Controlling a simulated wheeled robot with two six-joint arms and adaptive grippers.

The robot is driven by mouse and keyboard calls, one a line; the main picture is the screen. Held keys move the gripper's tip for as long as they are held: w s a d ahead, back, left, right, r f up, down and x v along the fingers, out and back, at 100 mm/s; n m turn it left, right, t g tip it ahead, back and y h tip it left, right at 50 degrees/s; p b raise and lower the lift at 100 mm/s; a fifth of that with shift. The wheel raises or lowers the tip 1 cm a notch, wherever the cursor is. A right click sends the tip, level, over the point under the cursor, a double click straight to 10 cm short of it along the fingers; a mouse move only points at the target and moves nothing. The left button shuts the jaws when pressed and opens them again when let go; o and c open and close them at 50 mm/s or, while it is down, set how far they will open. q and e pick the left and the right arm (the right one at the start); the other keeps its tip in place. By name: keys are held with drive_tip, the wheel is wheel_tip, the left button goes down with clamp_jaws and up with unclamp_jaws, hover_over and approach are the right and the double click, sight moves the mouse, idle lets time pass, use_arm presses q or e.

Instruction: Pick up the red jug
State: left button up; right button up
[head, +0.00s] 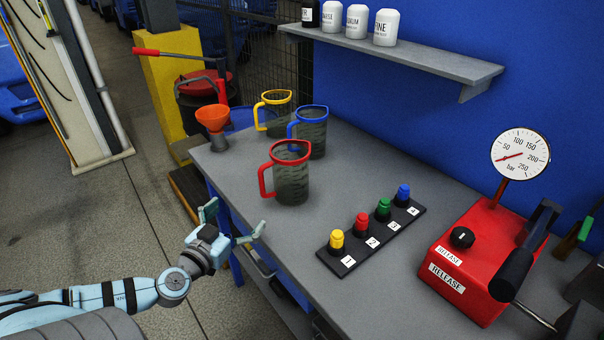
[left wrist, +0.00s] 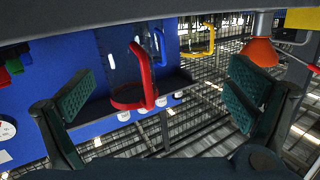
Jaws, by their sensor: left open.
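The red jug (head: 291,178) is a dark see-through jug with a red rim and a red handle. It stands upright on the grey bench (head: 365,175), with its handle toward the left. My left gripper (head: 234,219) is open and empty at the bench's front edge, left of and nearer than the jug, not touching it. The left wrist view is upside down. There the red jug (left wrist: 143,72) shows beyond and between the spread green finger pads of my left gripper (left wrist: 160,95). My right gripper is in neither view.
A blue-rimmed jug (head: 310,135) stands close behind the red one, with a yellow-rimmed jug (head: 273,113) behind left. An orange funnel (head: 213,118) stands at the left bench end. A button strip (head: 371,230) and red gauge pump (head: 475,250) stand right. A shelf (head: 400,58) overhangs the back.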

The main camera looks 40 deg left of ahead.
use_arm(q)
drive_tip(key=t+h+b, duration=0.1)
drive_tip(key=t+h, duration=0.1)
approach(281, 179)
drive_tip(key=w+b, duration=0.1)
drive_tip(key=b, duration=0.1)
drive_tip(key=w, duration=0.1)
drive_tip(key=shift+w+a+r+y+b, duration=0.3)
drive_tip(key=shift+a+r+b, duration=0.05)
drive_tip(key=shift+a+b, duration=0.05)
drive_tip(key=shift+w+a+r, duration=0.1)
drive_tip(key=shift+w+a, duration=0.05)
drive_tip(key=shift+w, duration=0.7)
drive_tip(key=w, duration=0.3)
drive_tip(key=shift+w+p, duration=0.15)
drive_tip(key=shift+p, duration=0.2)
drive_tip(key=w+p, duration=0.1)
drive_tip(key=w, duration=0.2)
drive_tip(key=shift+w+d+p, duration=0.2)
drive_tip(key=shift+w+p, duration=0.05)
drive_tip(key=shift+p, duration=0.1)
drive_tip(key=shift+w+f, duration=0.2)
drive_tip(key=shift+w, duration=0.25)
drive_tip(key=shift+s, duration=0.1)
drive_tip(key=c, duration=1.3)
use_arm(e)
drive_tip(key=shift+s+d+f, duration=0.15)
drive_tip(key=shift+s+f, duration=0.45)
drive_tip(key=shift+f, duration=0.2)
